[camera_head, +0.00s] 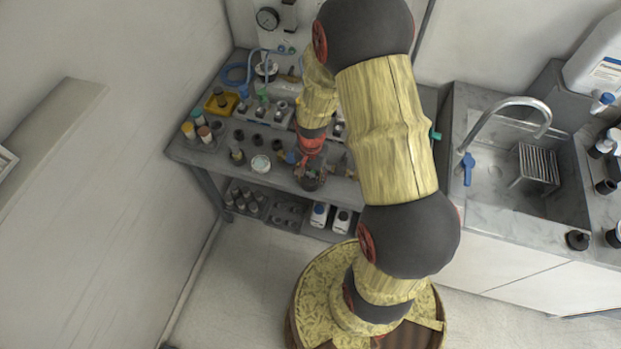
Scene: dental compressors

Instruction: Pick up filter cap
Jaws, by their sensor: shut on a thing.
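My gripper (309,176) points down over the front edge of the grey workbench (208,158), right of a round white-topped jar. It is shut on a small dark thing, which I take to be the filter cap. The fingers hide most of it, and its shape is too small to make out. I cannot tell whether it touches the bench. Several similar dark caps (258,139) stand on the bench to the left of my gripper.
The white-topped jar (260,164), a yellow tray (221,103) and several bottles (197,117) crowd the bench. Bottles (319,214) stand on the lower shelf. A sink (490,180) with a tap lies to the right. My arm hides the bench's right part.

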